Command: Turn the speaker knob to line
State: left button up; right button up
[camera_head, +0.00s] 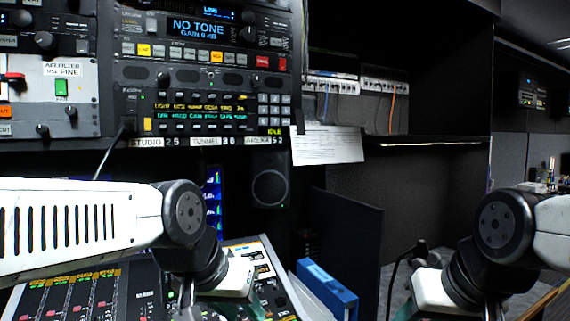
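A dark speaker (270,188) with a round cone stands below the rack, right of a small blue-lit screen. Several black knobs show on the rack panels, among them one at the upper left (45,41) and one beside the display (248,34). I cannot tell which is the speaker knob, and no "line" mark is readable. My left gripper (188,308) points down over the mixing console at the bottom edge, below the rack and speaker. My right gripper (492,308) hangs at the lower right, far from the panels. Both fingertips are mostly cut off or hidden.
A mixing console (75,290) fills the lower left under my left arm. A blue binder (328,288) stands right of it. A paper sheet (328,145) hangs below the rack. Dark shelf space is open at right.

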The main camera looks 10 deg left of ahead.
aim_at(163, 73)
jog(key=u, duration=1.25)
jog(key=k+j+u, duration=0.1)
jog(key=u, duration=0.3)
